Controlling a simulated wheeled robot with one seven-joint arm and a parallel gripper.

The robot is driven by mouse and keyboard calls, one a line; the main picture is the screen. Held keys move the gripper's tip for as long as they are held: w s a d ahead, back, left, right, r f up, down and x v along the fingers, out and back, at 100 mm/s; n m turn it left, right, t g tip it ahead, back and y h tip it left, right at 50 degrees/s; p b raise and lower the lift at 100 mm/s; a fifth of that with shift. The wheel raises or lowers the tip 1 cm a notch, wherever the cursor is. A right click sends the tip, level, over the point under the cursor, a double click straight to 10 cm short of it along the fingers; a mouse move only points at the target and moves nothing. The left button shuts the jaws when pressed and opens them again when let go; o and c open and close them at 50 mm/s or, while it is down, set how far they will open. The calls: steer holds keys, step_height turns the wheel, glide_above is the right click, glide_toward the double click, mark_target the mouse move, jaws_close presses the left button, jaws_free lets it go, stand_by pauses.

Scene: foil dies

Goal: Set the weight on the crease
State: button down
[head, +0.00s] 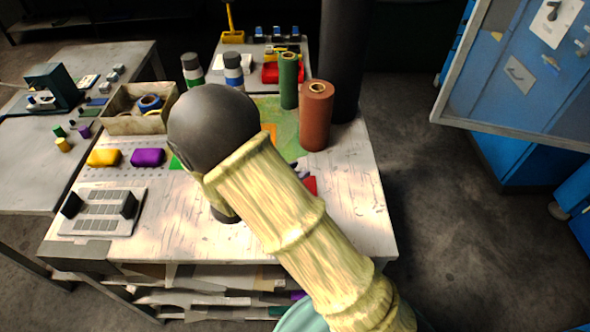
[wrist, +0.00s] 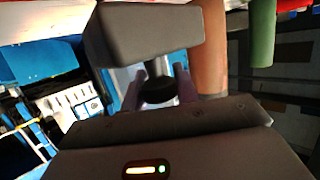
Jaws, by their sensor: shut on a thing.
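My gripper (wrist: 160,78) is shut on the dark knob of the weight (wrist: 145,32). The weight is a grey block with rounded edges, and it fills the upper middle of the wrist view beyond the fingers. In the head view my own arm covers the gripper and the weight. A green mat (head: 268,108) lies on the white worktable, partly behind my arm, with an orange patch (head: 269,130) on it. A bit of red (head: 310,184) shows just right of my arm. I cannot make out the crease, or whether the weight touches anything.
A brown roll (head: 316,118) and a green roll (head: 289,82) stand upright on the worktable (head: 345,215). Yellow (head: 104,157) and purple (head: 148,157) blocks, a tray (head: 125,122) and a grey fixture (head: 100,212) are at left. The table's front right is clear.

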steer(key=shift+w+f, duration=0.1)
steer(key=shift+f, duration=1.75)
steer(key=shift+f, duration=0.15)
steer(key=c, duration=1.1)
jaws_free()
steer(key=shift+o, duration=0.2)
steer(key=b+v, duration=0.1)
steer(key=v, duration=1.1)
